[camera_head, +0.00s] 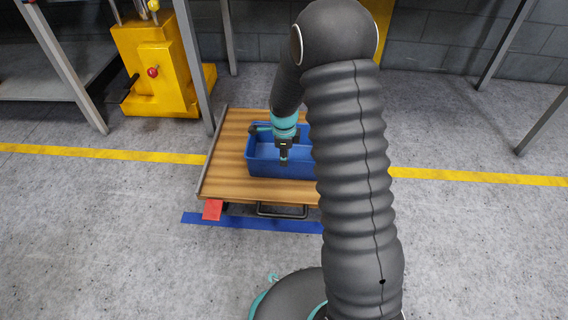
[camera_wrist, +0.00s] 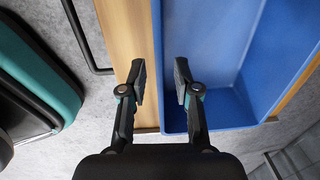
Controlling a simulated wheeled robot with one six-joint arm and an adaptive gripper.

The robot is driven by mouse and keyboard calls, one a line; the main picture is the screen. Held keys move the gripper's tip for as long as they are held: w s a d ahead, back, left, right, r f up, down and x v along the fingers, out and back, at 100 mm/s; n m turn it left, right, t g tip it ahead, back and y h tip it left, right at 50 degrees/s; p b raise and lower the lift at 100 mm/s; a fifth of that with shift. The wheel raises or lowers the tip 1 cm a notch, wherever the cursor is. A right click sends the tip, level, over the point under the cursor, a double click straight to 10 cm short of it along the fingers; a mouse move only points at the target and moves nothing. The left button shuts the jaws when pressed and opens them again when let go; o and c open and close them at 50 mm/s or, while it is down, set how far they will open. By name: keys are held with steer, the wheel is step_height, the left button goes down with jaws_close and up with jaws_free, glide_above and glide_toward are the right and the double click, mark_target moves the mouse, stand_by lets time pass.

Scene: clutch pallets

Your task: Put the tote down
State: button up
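The blue tote (camera_head: 285,168) sits on a wooden-topped platform (camera_head: 225,180), upright and apparently resting on it, in the head view. My arm hides its right end. My gripper (camera_head: 283,152) is at the tote's near wall, pointing down. In the wrist view my gripper (camera_wrist: 160,70) has its fingers apart, one on each side of the wall of the blue tote (camera_wrist: 205,50). A gap shows between each finger and the wall. The inside of the tote looks empty where it shows.
The platform has a raised metal edge (camera_head: 213,150) at left and a black handle (camera_head: 282,212) in front. Blue tape (camera_head: 240,221) and yellow tape (camera_head: 100,153) mark the floor. A yellow machine (camera_head: 158,65) stands back left beside a metal table (camera_head: 40,85). Left floor is clear.

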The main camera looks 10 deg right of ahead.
steer(key=s+r+n+t, duration=0.1)
steer(key=s+r+n, duration=0.45)
steer(key=r, duration=0.55)
steer(key=s+r+n+t, duration=0.1)
steer(key=s+r+n, duration=0.4)
steer(key=r, duration=0.7)
steer(key=s+r+n+t, duration=0.1)
steer(key=s+r+n, duration=0.2)
steer(key=s, duration=0.6)
steer(key=s+r+n+t, duration=0.2)
steer(key=s+r+n, duration=0.2)
steer(key=s+n, duration=0.4)
steer(key=s, duration=0.2)
steer(key=shift+s, duration=0.3)
step_height(320, 180, up, 7)
steer(key=p, duration=0.7)
steer(key=shift+r+p, duration=0.15)
steer(key=shift+p, duration=0.15)
